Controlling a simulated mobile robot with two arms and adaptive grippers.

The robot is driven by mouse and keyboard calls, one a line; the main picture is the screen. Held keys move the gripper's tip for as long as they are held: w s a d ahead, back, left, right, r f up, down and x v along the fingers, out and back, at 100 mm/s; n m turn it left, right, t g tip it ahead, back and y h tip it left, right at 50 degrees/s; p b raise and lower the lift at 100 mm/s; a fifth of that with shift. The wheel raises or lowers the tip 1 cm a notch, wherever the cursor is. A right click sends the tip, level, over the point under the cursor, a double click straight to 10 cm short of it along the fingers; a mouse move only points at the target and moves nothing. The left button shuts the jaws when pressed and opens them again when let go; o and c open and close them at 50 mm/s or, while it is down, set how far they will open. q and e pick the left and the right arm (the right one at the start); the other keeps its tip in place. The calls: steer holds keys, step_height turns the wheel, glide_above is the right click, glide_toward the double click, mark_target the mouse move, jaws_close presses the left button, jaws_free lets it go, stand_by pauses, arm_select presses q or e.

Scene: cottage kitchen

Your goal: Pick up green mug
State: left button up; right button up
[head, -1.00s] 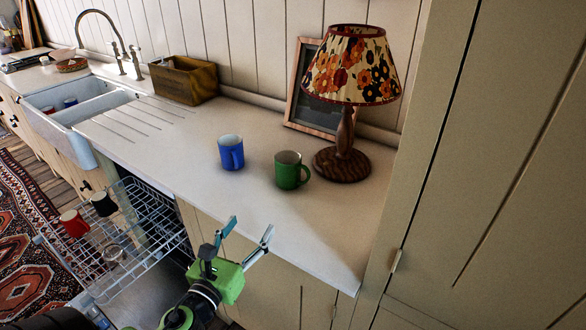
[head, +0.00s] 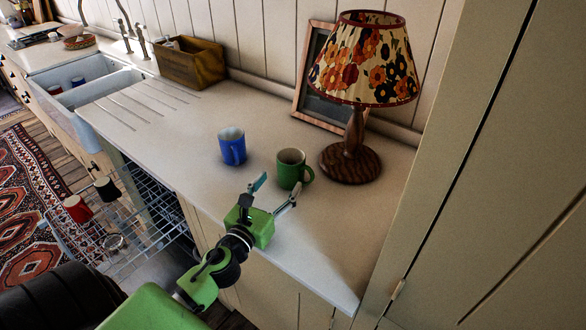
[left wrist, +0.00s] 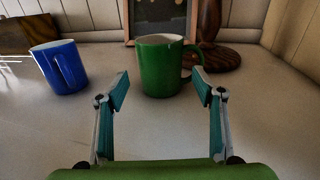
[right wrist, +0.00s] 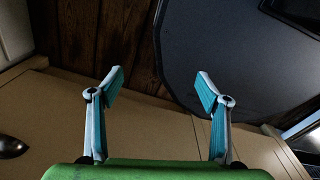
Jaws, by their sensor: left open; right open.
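The green mug (head: 290,170) stands upright on the pale countertop, with its handle to the right. My left gripper (head: 274,189) is open just in front of it, at the near side of the counter. In the left wrist view the green mug (left wrist: 160,66) is centred beyond the open fingertips (left wrist: 161,88), and nothing is between them. My right gripper (right wrist: 159,85) is open and empty in the right wrist view, away from the mug. It is not seen in the head view.
A blue mug (head: 232,146) stands left of the green mug. A lamp (head: 352,163) stands close on its right, with a frame (head: 316,104) behind. A wooden box (head: 188,62) is farther back. An open dishwasher rack (head: 148,222) holding mugs is below the counter.

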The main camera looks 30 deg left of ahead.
mark_target(285, 175)
arm_select(q)
steer(key=shift+w, duration=0.6)
steer(key=w, duration=0.3)
steer(key=w+p, duration=0.1)
steer(key=shift+w+a, duration=0.2)
steer(key=shift+a, duration=0.2)
steer(key=shift+w, duration=0.45)
arm_select(e)
steer(key=shift+w+r, duration=0.65)
steer(key=shift+w, duration=0.35)
arm_select(q)
steer(key=shift+s, duration=0.1)
arm_select(e)
steer(key=shift+s, duration=0.1)
arm_select(q)
steer(key=c, duration=1.1)
arm_select(e)
steer(key=shift+s+d, duration=0.1)
steer(key=shift+s, duration=0.05)
